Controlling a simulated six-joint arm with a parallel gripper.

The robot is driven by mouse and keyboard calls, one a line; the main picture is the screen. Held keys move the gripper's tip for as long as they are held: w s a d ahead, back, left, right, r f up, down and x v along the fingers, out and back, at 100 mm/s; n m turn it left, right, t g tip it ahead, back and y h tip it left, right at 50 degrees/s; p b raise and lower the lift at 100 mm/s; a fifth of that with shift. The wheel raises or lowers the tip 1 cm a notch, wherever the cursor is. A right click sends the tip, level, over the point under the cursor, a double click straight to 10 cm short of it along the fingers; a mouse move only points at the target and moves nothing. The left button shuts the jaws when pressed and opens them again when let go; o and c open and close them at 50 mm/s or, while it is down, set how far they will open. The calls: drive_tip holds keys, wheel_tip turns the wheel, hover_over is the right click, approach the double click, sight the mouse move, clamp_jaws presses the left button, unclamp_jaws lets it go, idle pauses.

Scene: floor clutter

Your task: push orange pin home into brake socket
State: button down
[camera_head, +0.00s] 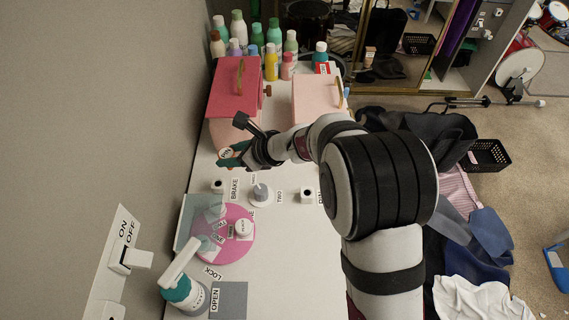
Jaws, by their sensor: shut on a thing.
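My gripper (236,158) is shut, above the white worktop and in front of the red case. At its tips is a small piece with an orange-edged round label (225,154), which I take to be the orange pin. Teal parts show beside it, and the jaws hide much of it. The brake socket (218,185) is a small white block with a dark hole, left of the BRAKE label (234,188). The gripper is beyond the socket in the picture, and the pin appears apart from it.
A grey knob (261,192) and another white holed block (307,194) stand to the right. A pink disc (235,234) and teal lever (184,284) are nearer. Red (234,99) and pink (312,98) cases and several bottles stand behind. A wall switch (130,258) is at left.

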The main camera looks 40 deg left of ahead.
drive_tip(key=s+a, duration=0.1)
drive_tip(key=s+a+r, duration=0.1)
drive_tip(key=s, duration=0.1)
drive_tip(key=shift+s+a, duration=0.2)
drive_tip(key=shift+a, duration=0.1)
drive_tip(key=shift+f, duration=2.9)
drive_tip(key=shift+f, duration=0.25)
drive_tip(key=shift+f, duration=0.35)
drive_tip(key=shift+f, duration=1.45)
drive_tip(key=shift+c, duration=1.4)
unclamp_jaws()
drive_tip(key=v, duration=1.6)
